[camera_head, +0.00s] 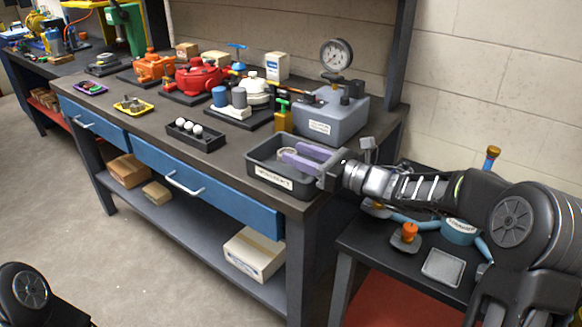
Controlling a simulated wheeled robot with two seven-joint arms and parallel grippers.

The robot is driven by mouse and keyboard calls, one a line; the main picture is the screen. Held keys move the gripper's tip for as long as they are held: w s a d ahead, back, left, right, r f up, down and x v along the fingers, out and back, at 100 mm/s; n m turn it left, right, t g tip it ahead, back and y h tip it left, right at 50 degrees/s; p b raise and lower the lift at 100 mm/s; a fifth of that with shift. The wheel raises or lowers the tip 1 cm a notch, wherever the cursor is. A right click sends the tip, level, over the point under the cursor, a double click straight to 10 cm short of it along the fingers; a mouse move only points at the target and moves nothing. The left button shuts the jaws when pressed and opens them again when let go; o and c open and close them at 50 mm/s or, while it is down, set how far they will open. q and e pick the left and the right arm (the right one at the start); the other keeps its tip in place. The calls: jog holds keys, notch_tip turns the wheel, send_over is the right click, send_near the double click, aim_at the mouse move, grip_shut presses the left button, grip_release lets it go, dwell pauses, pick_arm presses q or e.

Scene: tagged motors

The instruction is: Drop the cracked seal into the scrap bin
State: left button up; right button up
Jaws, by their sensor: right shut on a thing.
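The dark grey bin (258,175), with a white label on its front wall, stands at the right front corner of the bench; its lettering is too blurred to read. My right gripper (291,157) comes in from the right, with its purple fingers over the bin's opening. It is shut on a small pale ring (287,152), which looks like the seal. The ring is partly covered by the fingers; I cannot tell whether it touches the bin's floor. No crack can be made out at this size. My left gripper is out of view.
A grey pressure tester with a gauge (336,55) stands close behind the bin. A black tray (195,135) with white balls lies left of it. Red (200,78) and orange motors stand farther back. A low side table (400,253) holds tape and small parts.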

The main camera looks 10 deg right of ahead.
jog(key=o, duration=1.4)
jog(key=shift+d, duration=0.1)
jog(key=b+v, duration=0.1)
jog(key=v, duration=0.6)
jog(key=shift+s+d, duration=0.2)
jog(key=shift+s, duration=0.05)
